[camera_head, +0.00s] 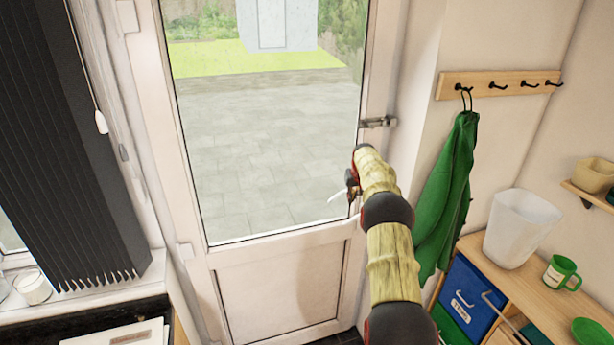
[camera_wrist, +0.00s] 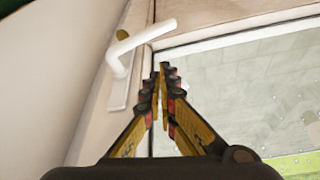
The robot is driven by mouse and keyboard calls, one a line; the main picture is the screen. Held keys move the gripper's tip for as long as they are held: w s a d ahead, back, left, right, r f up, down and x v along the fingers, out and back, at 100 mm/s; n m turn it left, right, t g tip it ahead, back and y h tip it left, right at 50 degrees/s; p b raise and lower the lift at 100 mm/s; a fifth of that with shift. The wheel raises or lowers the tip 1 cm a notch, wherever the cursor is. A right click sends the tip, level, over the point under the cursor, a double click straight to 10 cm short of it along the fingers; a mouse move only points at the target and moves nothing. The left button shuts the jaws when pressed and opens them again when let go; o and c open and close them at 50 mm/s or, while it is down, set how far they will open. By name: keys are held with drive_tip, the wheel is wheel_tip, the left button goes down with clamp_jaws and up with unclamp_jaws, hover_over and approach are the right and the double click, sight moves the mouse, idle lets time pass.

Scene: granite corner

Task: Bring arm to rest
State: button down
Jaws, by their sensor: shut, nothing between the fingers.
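My gripper (camera_wrist: 160,75) is shut and empty in the wrist view, with its fingertips together close to the door frame and the glass. The white door handle (camera_wrist: 130,48) is just left of the fingertips there, and the fingers look apart from it. In the head view my arm reaches forward to the right side of the white door (camera_head: 282,283). My gripper (camera_head: 350,192) is small there and partly hidden by my wrist. A bit of the white handle (camera_head: 337,197) shows beside it. The door looks closed.
A latch (camera_head: 378,122) sits on the frame above my wrist. A green cloth (camera_head: 448,190) hangs from a hook rack (camera_head: 498,84) right of my arm. A wooden shelf unit (camera_head: 545,300) with a white bin (camera_head: 520,228) and green mug (camera_head: 561,272) stands at right. Dark blinds (camera_head: 65,150) hang left.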

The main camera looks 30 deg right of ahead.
drive_tip(key=s+a+f+g+y, duration=0.1)
drive_tip(key=s+a+f+g, duration=0.1)
drive_tip(key=s+a+f, duration=0.4)
drive_tip(key=s+a+r+b, duration=0.2)
drive_tip(key=s+a+r, duration=0.3)
drive_tip(key=s+a, duration=0.55)
drive_tip(key=s+a+r+b, duration=0.2)
drive_tip(key=s+a+r, duration=0.4)
drive_tip(key=s+a, duration=0.4)
drive_tip(key=s+a+r+n+t+b, duration=0.1)
drive_tip(key=s+a+b, duration=0.3)
drive_tip(key=s+a, duration=0.6)
drive_tip(key=s+a+r+n+t+y+b, duration=0.1)
drive_tip(key=s+a+n+t+b, duration=0.1)
drive_tip(key=s+a, duration=0.9)
drive_tip(key=shift+s+a+r+n+t+b, duration=0.35)
drive_tip(key=shift+n+b, duration=0.35)
drive_tip(key=shift+b, duration=0.45)
